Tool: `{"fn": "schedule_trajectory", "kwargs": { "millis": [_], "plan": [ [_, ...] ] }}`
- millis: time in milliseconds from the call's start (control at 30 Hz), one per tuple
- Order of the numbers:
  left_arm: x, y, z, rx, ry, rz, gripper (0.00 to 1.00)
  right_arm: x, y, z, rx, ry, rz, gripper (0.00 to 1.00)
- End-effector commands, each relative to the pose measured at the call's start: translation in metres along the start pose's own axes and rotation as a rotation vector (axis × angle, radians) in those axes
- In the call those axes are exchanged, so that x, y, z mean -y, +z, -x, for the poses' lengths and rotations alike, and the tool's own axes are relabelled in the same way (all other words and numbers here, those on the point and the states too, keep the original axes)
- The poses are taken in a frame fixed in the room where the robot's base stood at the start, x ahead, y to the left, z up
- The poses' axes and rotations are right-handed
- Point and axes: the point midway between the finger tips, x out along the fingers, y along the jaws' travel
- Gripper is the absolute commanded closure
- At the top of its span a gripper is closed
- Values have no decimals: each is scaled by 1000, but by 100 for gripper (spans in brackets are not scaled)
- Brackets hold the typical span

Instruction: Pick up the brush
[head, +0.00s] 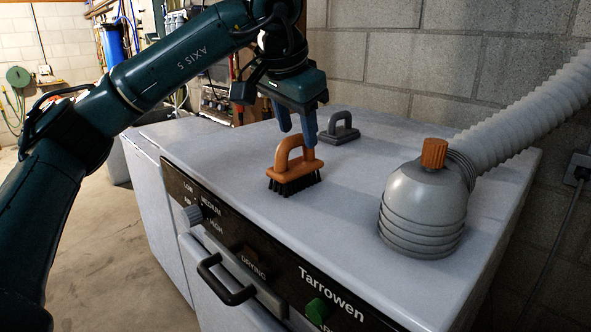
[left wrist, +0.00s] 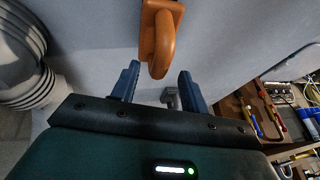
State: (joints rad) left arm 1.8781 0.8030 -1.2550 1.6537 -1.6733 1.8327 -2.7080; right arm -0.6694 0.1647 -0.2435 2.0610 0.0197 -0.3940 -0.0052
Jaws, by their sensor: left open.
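The brush (head: 294,168) has an orange body with a looped handle and dark bristles. It stands bristles down on the white top of the machine. My left gripper (head: 297,128) is open, its blue fingers pointing down just above and behind the brush handle. In the left wrist view the orange brush handle (left wrist: 160,45) lies ahead of the gap between the two blue fingertips (left wrist: 160,78). The fingers are not closed on it. My right gripper is in neither view.
A grey handled block (head: 339,128) stands behind the brush. A grey ribbed dome (head: 425,208) with an orange knob and a thick hose (head: 530,108) stands to the right. The machine's front has a control panel (head: 250,262) and a black handle (head: 226,280). The top left of the brush is clear.

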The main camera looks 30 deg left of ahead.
Motion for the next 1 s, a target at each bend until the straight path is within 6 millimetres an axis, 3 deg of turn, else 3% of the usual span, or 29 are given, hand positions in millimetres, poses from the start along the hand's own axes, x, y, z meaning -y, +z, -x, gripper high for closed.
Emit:
{"fn": "schedule_trajectory", "kwargs": {
  "millis": [200,467,1000],
  "plan": [
    [-1,-1,-28,1,1,2,55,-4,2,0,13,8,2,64],
    [-1,-1,-32,-1,1,1,55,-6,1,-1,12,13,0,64],
    [-1,-1,-31,-1,1,1,98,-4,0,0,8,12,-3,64]
  ]
}}
